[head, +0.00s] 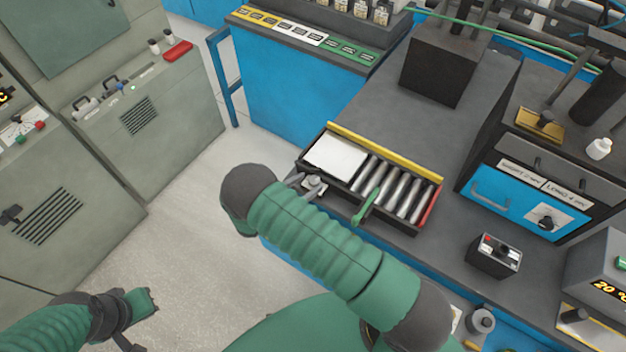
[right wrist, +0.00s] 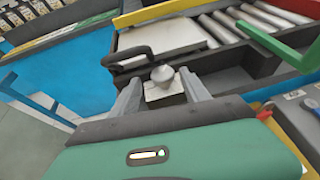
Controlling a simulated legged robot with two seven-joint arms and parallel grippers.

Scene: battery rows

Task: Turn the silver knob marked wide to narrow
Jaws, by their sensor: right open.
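A small silver knob (head: 315,182) sits on the front left side of a dark tray of rollers (head: 398,222). In the right wrist view the round-topped knob (right wrist: 162,74) stands on a pale plate, and I cannot read any marking there. My right gripper (head: 303,184) is open at the knob. In the right wrist view its fingertips (right wrist: 163,92) are either side of the knob, and I cannot tell whether they touch it. My left gripper (head: 143,318) is low at the left, far from the knob, and its jaws do not show clearly.
A black handle (right wrist: 128,56) is close to the knob's left in the right wrist view. A green lever (head: 367,205) crosses the tray front. Another knob (head: 546,221) is on a blue panel, and a small black box (head: 495,256) stands on the bench. The floor at left is clear.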

